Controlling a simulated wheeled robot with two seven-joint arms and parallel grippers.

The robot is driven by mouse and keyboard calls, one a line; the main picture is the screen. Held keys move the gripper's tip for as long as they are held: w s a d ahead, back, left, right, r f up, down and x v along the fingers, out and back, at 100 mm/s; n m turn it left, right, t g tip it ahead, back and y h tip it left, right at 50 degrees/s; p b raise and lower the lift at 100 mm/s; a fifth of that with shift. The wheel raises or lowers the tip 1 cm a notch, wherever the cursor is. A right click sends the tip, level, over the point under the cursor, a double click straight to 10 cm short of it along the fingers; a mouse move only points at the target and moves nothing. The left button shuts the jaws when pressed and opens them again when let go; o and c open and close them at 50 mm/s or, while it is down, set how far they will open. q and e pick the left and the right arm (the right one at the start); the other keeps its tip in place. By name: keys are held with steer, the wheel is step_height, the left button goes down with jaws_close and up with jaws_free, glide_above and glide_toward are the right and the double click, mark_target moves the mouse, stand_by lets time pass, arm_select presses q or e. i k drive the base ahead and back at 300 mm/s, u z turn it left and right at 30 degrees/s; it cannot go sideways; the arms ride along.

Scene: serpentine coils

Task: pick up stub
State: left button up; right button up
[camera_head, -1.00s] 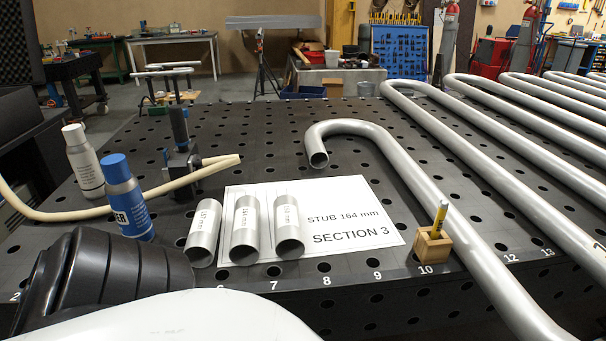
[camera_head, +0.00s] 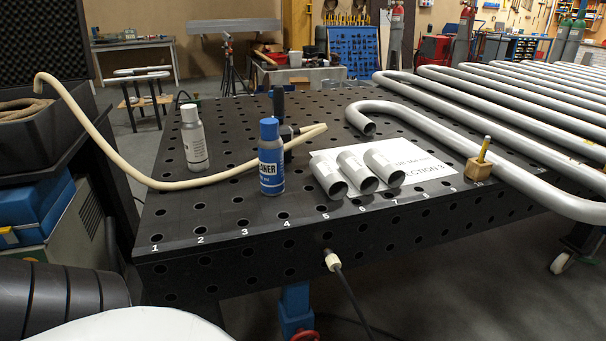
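Three short silver pipe stubs lie side by side near the table's front edge: a left stub (camera_head: 326,174), a middle stub (camera_head: 354,167) and a right stub (camera_head: 381,162). Their open ends face me. They carry pale labels too small to read now. A white card (camera_head: 436,168) lies under and behind them; its text is partly covered, with "SECTION 3" partly legible. The serpentine coil's open pipe end (camera_head: 369,128) is behind the stubs. Neither gripper shows; only dark ribbed and white parts of my own body are at lower left.
A blue-labelled cleaner bottle (camera_head: 271,170) stands left of the stubs, with a grey bottle (camera_head: 194,145) farther left. A beige hose (camera_head: 120,165) curves over the table's left side. A wooden block (camera_head: 478,169) with a yellow marker stands right. The perforated black table (camera_head: 215,212) is clear at front left.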

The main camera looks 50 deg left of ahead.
mark_target(366, 182)
steer(key=k, duration=0.25)
steer(key=u, duration=1.2)
